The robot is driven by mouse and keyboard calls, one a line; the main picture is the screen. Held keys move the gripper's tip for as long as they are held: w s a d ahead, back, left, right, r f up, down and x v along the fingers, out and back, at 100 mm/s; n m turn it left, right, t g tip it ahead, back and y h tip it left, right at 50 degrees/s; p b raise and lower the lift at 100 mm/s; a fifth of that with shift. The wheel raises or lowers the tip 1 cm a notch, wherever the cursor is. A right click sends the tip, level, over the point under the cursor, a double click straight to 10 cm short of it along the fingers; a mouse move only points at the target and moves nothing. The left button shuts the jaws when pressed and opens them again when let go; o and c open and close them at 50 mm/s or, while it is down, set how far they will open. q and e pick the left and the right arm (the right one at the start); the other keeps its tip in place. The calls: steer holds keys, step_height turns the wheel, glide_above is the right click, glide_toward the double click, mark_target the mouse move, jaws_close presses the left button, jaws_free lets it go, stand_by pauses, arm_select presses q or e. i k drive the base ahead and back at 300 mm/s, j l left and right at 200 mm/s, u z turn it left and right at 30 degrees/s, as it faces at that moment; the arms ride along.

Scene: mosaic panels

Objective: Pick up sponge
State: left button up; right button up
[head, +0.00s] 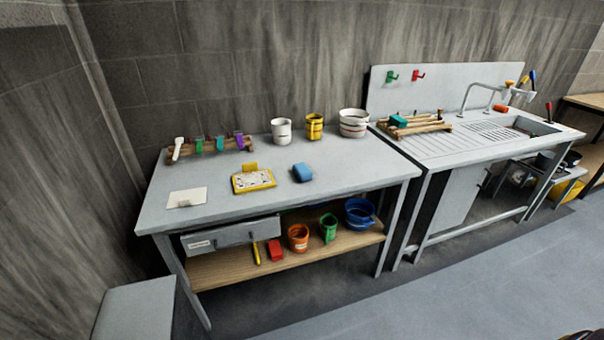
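A blue block that looks like a sponge (302,172) lies on the grey workbench (225,212), right of a yellow-framed mosaic panel (253,181). Nothing touches it and its top and front are in plain sight. A teal block (398,120) lies on a wooden rack by the sink, and a red block (275,250) is on the lower shelf; I cannot tell if either is a sponge. Neither of my grippers can be made out in the head view. A dark shape cut off at the bottom right edge is too little to identify.
White, yellow and striped pots (282,130) stand along the bench's back. A tool rack (210,147) is at the back left, a white card (186,197) at the front left. A sink counter (450,140) adjoins on the right. The floor in front at right is clear.

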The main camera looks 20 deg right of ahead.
mark_target(303, 172)
steer(key=i+l+u, duration=0.4)
steer(key=l, duration=0.45)
steer(key=l+u, duration=0.35)
steer(key=l, duration=0.45)
steer(key=l+u, duration=0.4)
steer(key=l, duration=0.55)
steer(key=i, duration=0.05)
